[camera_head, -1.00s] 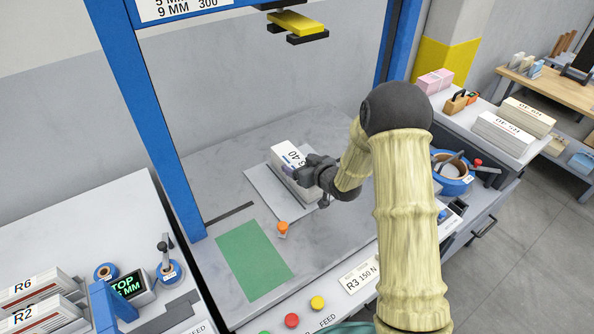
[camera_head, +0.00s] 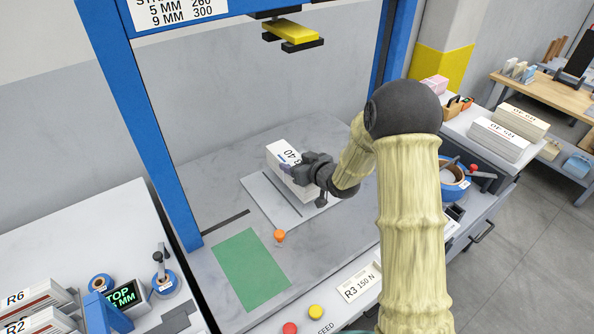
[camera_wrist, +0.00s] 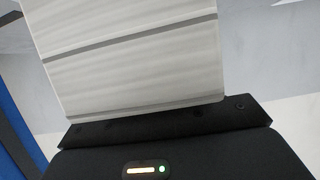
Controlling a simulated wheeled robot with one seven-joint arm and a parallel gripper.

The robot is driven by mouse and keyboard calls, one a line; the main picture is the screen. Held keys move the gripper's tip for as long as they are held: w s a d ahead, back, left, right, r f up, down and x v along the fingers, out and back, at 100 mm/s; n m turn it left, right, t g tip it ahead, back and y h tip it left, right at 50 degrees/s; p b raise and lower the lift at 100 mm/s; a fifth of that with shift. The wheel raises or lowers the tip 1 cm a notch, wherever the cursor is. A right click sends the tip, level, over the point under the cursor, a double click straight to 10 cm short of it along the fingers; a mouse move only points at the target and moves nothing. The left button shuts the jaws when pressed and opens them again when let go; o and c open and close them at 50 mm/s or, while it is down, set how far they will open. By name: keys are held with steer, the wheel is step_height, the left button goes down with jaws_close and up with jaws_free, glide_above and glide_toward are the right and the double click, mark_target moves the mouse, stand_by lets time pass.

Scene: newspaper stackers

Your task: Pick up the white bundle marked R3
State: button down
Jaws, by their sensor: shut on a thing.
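The white bundle (camera_head: 287,151) is held above a pale plate (camera_head: 268,205) under the blue frame. Its top mark is partly hidden; I read "40" and cannot make out R3 on it. My gripper (camera_head: 294,173) is shut on the bundle from its right front side. A small gap seems to show between bundle and plate. In the wrist view the bundle's layered pale face (camera_wrist: 130,65), with dark bands across it, fills the upper middle, right beyond the black gripper body.
A card reading R3 150 N (camera_head: 358,284) lies on the front edge. A yellow press head (camera_head: 292,30) hangs above. Blue posts (camera_head: 150,130) stand at the sides. An orange knob (camera_head: 280,236) and green mat (camera_head: 250,268) are in front. Other bundles (camera_head: 498,138) lie at right.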

step_height(320, 180, up, 7)
steer(key=shift+f, duration=0.15)
stand_by(0.6)
